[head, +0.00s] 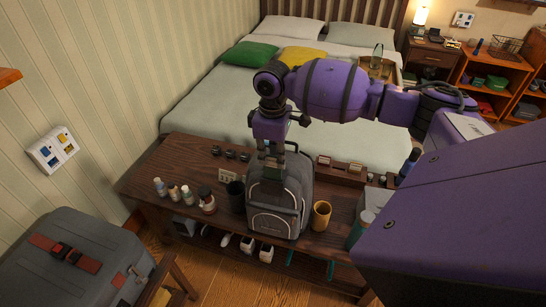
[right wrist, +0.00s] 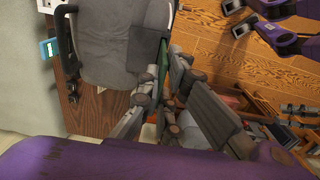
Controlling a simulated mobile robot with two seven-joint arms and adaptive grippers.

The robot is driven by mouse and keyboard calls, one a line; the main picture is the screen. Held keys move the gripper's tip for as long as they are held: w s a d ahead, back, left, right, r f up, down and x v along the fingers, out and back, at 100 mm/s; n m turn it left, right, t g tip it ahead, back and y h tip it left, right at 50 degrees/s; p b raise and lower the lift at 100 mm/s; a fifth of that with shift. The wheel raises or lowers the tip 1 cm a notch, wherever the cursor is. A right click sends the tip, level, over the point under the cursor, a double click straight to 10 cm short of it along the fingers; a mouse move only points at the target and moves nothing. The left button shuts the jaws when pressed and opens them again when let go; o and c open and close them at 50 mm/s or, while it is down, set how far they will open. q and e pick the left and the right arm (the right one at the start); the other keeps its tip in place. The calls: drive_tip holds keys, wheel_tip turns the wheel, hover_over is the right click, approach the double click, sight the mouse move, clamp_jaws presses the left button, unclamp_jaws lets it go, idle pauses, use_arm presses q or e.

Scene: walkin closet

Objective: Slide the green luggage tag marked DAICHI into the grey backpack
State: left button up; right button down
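The grey backpack (head: 277,215) stands upright on the dark wooden bench, and its grey fabric (right wrist: 112,42) fills the upper middle of the right wrist view. My right gripper (head: 271,170) points down at the top of the backpack, its fingertips overlapping it in the head view. In the right wrist view its fingers (right wrist: 169,62) are close together on a thin green strip (right wrist: 163,57), which appears to be the green luggage tag seen edge-on, beside a dark part of the backpack. The name DAICHI cannot be read.
On the bench (head: 153,175), small bottles (head: 173,191), a brown jar (head: 207,200) and a dark cup (head: 236,194) stand left of the backpack. A yellow-brown cup (head: 320,215) stands close on its right. A grey suitcase (head: 75,260) lies at lower left; the bed (head: 215,95) is behind.

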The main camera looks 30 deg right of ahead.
sight(273, 180)
use_arm(q)
drive_tip(key=shift+s+a, duration=0.1)
drive_tip(key=shift+d+f, duration=0.25)
use_arm(e)
drive_tip(key=shift+f, duration=0.75)
use_arm(q)
drive_tip(key=shift+s+a+f, duration=0.2)
drive_tip(key=shift+s+a, duration=0.05)
drive_tip(key=shift+s, duration=0.1)
use_arm(e)
drive_tip(key=shift+f, duration=0.65)
use_arm(q)
drive_tip(key=shift+d+f+b, duration=0.15)
drive_tip(key=shift+d+b, duration=0.1)
drive_tip(key=shift+b, duration=0.05)
use_arm(e)
drive_tip(key=shift+f, duration=0.6)
use_arm(q)
drive_tip(key=shift+s+a+f, duration=0.2)
drive_tip(key=shift+s+f, duration=0.05)
drive_tip(key=shift+s, duration=0.05)
use_arm(e)
drive_tip(key=shift+f, duration=0.55)
drive_tip(key=shift+f, duration=0.25)
use_arm(q)
drive_tip(key=shift+d, duration=0.1)
